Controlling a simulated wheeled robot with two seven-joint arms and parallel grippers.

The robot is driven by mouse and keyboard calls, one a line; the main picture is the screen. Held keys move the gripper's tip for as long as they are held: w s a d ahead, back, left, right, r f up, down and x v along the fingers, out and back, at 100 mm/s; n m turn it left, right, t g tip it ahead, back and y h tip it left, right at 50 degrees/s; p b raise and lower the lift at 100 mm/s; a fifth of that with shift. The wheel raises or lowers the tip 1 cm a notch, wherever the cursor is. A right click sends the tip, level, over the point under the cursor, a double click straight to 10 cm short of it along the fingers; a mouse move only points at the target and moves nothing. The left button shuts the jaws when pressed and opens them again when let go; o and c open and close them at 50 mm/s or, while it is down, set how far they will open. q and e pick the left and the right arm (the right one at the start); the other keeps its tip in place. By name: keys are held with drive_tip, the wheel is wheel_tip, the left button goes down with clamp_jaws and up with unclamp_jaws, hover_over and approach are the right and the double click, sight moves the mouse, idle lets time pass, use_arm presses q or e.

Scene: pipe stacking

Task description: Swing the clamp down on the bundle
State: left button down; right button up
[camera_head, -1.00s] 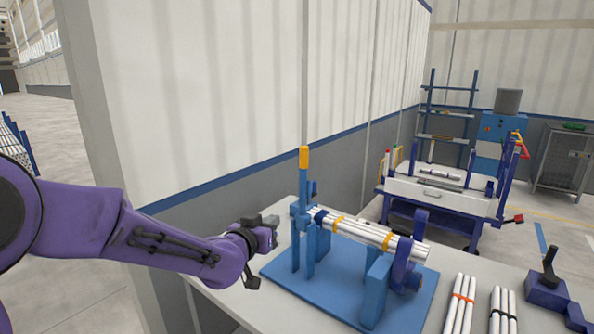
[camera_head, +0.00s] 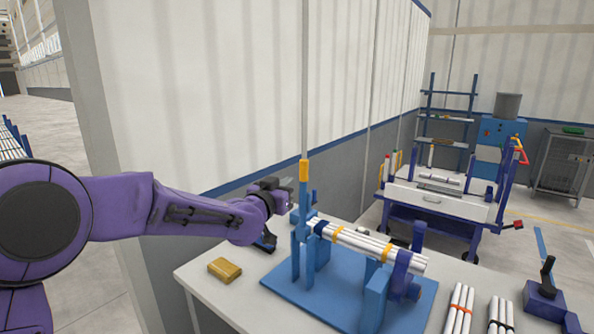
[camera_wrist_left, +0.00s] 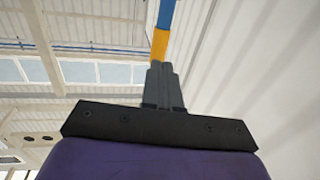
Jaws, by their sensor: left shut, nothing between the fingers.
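The clamp lever (camera_head: 304,200) stands upright at the left end of the blue fixture (camera_head: 345,285), with a yellow grip (camera_head: 303,171) on top. The bundle of white pipes (camera_head: 357,241), bound with yellow bands, lies across the fixture's supports. My left gripper (camera_head: 286,184) is just left of the lever, about level with the lower part of the yellow grip. In the left wrist view my left fingers (camera_wrist_left: 163,80) are closed together and empty. The yellow grip (camera_wrist_left: 160,43) shows just beyond their tips; I cannot tell whether they touch. My right gripper is out of view.
A gold block (camera_head: 225,270) lies on the table (camera_head: 215,295) at the left. Orange-banded pipes (camera_head: 459,308) and black-banded pipes (camera_head: 501,314) lie at the right, beside a blue toggle device (camera_head: 545,290). A wall stands behind the table; a blue cart (camera_head: 440,205) is beyond.

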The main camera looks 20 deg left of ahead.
sight(302, 173)
use_arm(q)
drive_tip(key=w, duration=0.1)
drive_tip(key=w+p, duration=0.1)
drive_tip(key=w, duration=0.1)
drive_tip(key=w+p, duration=0.1)
drive_tip(key=shift+w+d+r, duration=0.15)
drive_tip(key=shift+w+d, duration=0.25)
drive_tip(key=shift+w+p, duration=0.4)
drive_tip(key=shift+w, duration=0.2)
drive_tip(key=shift+w+f, duration=0.1)
drive_tip(key=shift+f, duration=0.1)
drive_tip(key=shift+d+r, duration=0.1)
drive_tip(key=shift+d, duration=0.05)
